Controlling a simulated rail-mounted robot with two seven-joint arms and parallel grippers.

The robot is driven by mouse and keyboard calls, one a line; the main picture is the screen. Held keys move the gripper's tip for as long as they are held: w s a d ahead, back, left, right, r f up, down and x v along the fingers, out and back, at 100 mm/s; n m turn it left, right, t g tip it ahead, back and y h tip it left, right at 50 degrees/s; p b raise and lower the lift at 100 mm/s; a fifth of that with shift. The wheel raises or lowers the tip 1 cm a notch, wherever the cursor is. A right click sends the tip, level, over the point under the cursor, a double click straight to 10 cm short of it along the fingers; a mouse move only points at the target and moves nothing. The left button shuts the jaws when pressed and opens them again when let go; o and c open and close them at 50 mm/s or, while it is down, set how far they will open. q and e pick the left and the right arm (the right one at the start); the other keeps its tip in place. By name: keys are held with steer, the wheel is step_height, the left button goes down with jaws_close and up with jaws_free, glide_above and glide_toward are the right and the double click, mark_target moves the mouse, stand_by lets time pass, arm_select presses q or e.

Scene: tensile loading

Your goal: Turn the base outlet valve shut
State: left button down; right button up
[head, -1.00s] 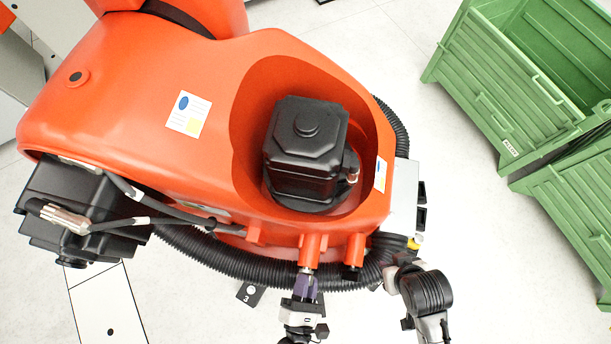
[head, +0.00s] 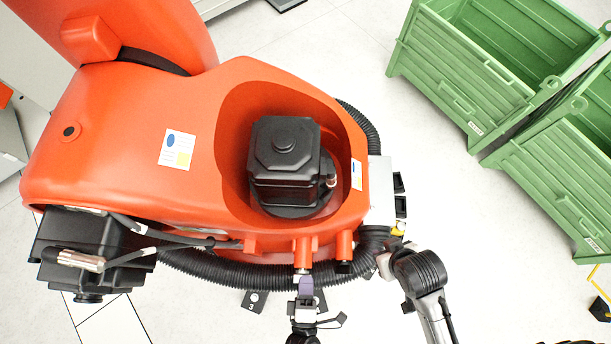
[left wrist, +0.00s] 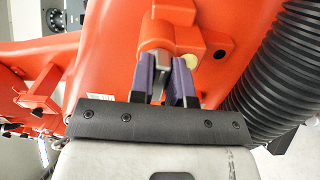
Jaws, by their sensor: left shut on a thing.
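The orange machine base (head: 130,120) fills the middle of the head view. Orange outlet stubs stick out along its lower front edge. My left gripper (head: 306,284) is at one stub (head: 302,250), with its purple fingers pointing at it. In the left wrist view, the fingers (left wrist: 169,80) are closed around a small grey valve piece (left wrist: 162,64) in front of the orange outlet housing (left wrist: 168,36). The fingers hide part of that piece. My right arm's end (head: 388,264) is by the lower right corner of the base; its fingers cannot be made out.
A black ribbed hose (head: 215,264) runs just below the stubs, and it shows close to the right of the fingers in the left wrist view (left wrist: 275,60). A black motor (head: 285,165) sits in the base recess. Green crates (head: 480,75) stand at the right.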

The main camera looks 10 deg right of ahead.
arm_select(q)
steer(key=m+p, duration=0.1)
steer(key=m, duration=0.2)
steer(key=shift+f+m+p, duration=0.15)
steer(key=shift+m+p, duration=0.2)
steer(key=shift+m, duration=0.25)
steer(key=c, duration=1.1)
jaws_free()
steer(key=shift+a, duration=0.1)
steer(key=v, duration=1.4)
steer(key=shift+w, duration=0.1)
